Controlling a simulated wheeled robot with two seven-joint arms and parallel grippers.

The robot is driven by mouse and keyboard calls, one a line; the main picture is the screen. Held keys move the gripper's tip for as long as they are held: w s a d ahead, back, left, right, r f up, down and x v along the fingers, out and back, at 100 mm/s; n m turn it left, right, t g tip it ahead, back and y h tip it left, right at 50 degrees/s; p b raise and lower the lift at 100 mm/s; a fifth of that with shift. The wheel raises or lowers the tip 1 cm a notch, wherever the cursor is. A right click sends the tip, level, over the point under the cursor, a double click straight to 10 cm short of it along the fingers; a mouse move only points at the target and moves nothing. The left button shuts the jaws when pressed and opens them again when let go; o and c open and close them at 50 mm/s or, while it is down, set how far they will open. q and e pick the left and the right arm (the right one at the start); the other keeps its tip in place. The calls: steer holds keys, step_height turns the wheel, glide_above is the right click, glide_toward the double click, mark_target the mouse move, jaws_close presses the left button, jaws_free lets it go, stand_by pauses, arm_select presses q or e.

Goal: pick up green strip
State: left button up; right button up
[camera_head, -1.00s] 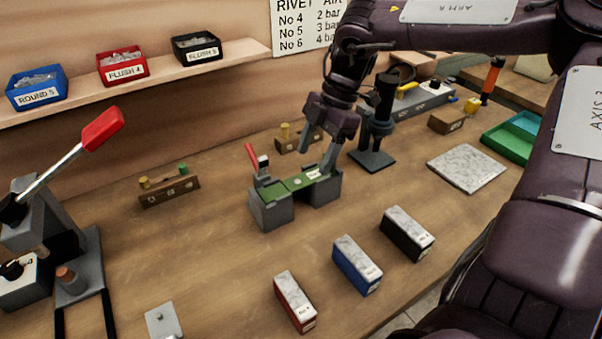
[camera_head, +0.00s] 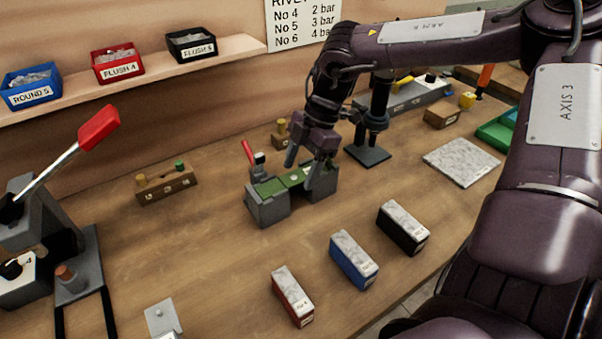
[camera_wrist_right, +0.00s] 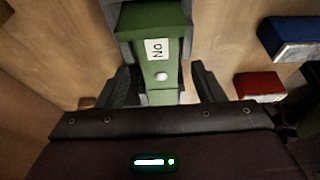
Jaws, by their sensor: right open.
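The green strip (camera_head: 284,180) lies across the top of a grey fixture (camera_head: 269,209) near the middle of the bench. In the right wrist view the open fingers (camera_wrist_right: 160,88) flank the strip with gaps at both sides. Whether they touch it cannot be told. My left gripper does not show.
A red-handled clamp (camera_head: 252,157) stands behind the fixture. A dark stand (camera_head: 369,152) is close behind the right gripper. A lever press (camera_head: 50,230) is at left.

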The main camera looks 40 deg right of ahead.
steer(key=shift+f, duration=0.15)
stand_by(0.3)
steer(key=c, duration=1.1)
